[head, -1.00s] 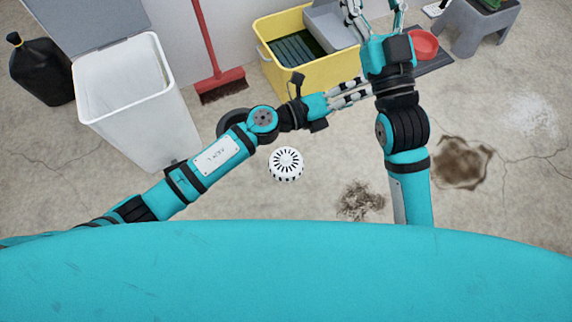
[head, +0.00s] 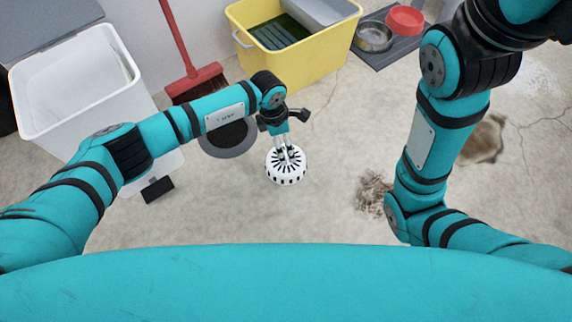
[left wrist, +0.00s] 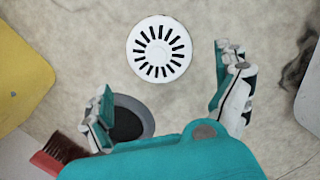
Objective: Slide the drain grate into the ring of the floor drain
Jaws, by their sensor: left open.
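The drain grate (head: 286,178) is a white round cap with radial slots, lying on the floor. It also shows in the left wrist view (left wrist: 159,48). My left gripper (head: 286,156) points down over the grate, its fingers in front of the grate's top. In the left wrist view my gripper (left wrist: 170,92) has its fingers spread wide, with nothing between them, and the grate lies beyond the gap. The floor drain's grey ring (head: 230,154) with a dark middle lies left of the grate, partly hidden by my left forearm. My right gripper is out of view.
A yellow bin (head: 305,63) stands behind the grate, with a red broom (head: 196,84) and a white bin (head: 75,85) to the left. A mat with a metal bowl (head: 373,37) and a red bowl (head: 404,19) lies at the back. Floor right of the grate is clear, with dark stains farther right.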

